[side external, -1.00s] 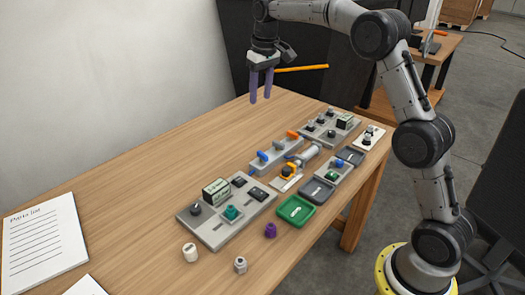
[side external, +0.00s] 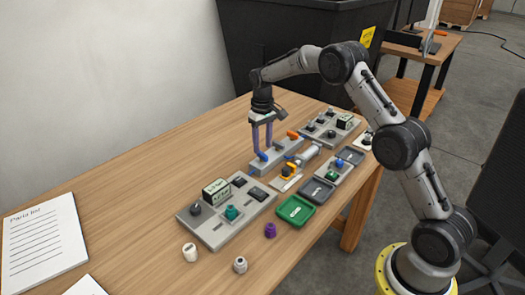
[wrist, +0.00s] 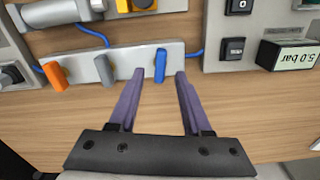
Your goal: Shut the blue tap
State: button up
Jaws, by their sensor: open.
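The blue tap (side external: 262,156) is a small blue lever at the near end of a light grey bar (side external: 262,167), which also carries a grey tap and an orange tap. In the wrist view the blue tap (wrist: 160,66) lies crosswise to the bar (wrist: 128,65). My gripper (side external: 262,149) has long purple fingers pointing down at the blue tap. It is open, and in the wrist view its fingertips (wrist: 160,73) appear on either side of the blue lever, with gaps showing. I cannot tell the exact height of the fingertips over the bar.
The grey tap (wrist: 104,70) stands just left of my left finger, with the orange tap (wrist: 55,76) beyond. A panel with a gauge box (side external: 216,192) lies nearby. Several small trays, including a green tray (side external: 296,210), lie to the right.

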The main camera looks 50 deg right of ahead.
aim_at(262, 154)
jog(key=shift+f, duration=1.55)
grip_shut()
